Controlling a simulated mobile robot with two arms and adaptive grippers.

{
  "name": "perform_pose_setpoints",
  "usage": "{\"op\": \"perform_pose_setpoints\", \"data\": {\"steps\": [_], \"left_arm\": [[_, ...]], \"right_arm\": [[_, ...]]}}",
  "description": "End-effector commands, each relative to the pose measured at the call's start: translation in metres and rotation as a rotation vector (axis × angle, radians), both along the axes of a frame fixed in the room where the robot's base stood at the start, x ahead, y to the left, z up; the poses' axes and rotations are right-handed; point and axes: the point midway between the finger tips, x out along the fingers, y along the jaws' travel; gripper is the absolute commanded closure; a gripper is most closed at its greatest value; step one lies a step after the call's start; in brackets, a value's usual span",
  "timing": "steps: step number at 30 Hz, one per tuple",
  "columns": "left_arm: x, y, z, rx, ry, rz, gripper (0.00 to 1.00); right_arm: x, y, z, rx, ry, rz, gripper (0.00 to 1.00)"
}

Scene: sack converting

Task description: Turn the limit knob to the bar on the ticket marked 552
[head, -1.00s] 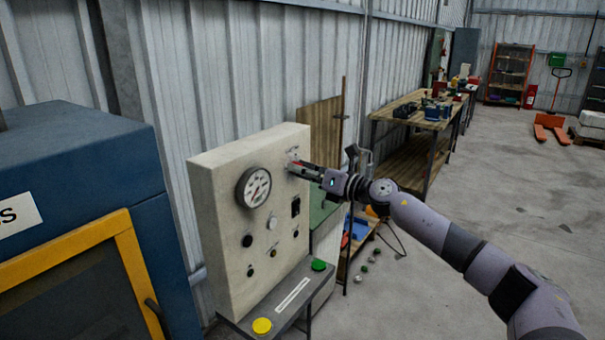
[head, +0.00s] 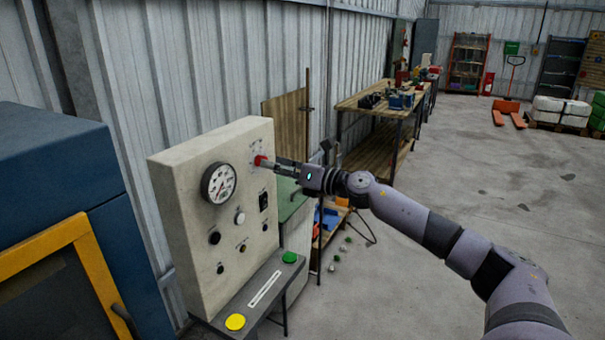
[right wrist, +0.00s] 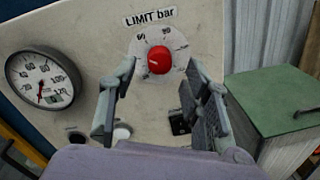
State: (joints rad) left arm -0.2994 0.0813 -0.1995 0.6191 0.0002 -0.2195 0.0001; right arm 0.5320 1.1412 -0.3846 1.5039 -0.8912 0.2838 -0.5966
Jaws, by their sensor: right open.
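The red limit knob (head: 260,160) sits near the upper right of the beige panel's face. In the right wrist view the knob (right wrist: 159,60) is on a round pale scale (right wrist: 178,43) under a "LIMIT bar" label; its pointer setting is too small to read. My right gripper (head: 279,166) is open in front of the panel, just off the knob. In the right wrist view its fingertips (right wrist: 160,72) stand apart, one either side of the knob, not visibly touching it. No ticket marked 552 can be made out. My left gripper is out of view.
The panel (head: 180,215) also has a round gauge (head: 218,183), a white button (head: 239,217) and black knobs. A green-topped cabinet (right wrist: 270,100) stands close on the right. Open floor lies further right.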

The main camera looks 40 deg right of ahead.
Motion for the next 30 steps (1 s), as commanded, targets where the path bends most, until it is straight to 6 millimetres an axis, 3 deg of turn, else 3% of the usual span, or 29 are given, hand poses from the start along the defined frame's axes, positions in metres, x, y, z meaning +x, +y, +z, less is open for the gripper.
{"op": "perform_pose_setpoints", "data": {"steps": [18,30], "left_arm": [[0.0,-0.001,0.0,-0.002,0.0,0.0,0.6],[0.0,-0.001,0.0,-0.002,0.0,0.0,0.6]], "right_arm": [[-0.061,-0.021,-0.004,-0.001,0.005,0.001,0.56],[-0.084,-0.03,-0.003,0.0,0.002,0.0,0.56]]}}
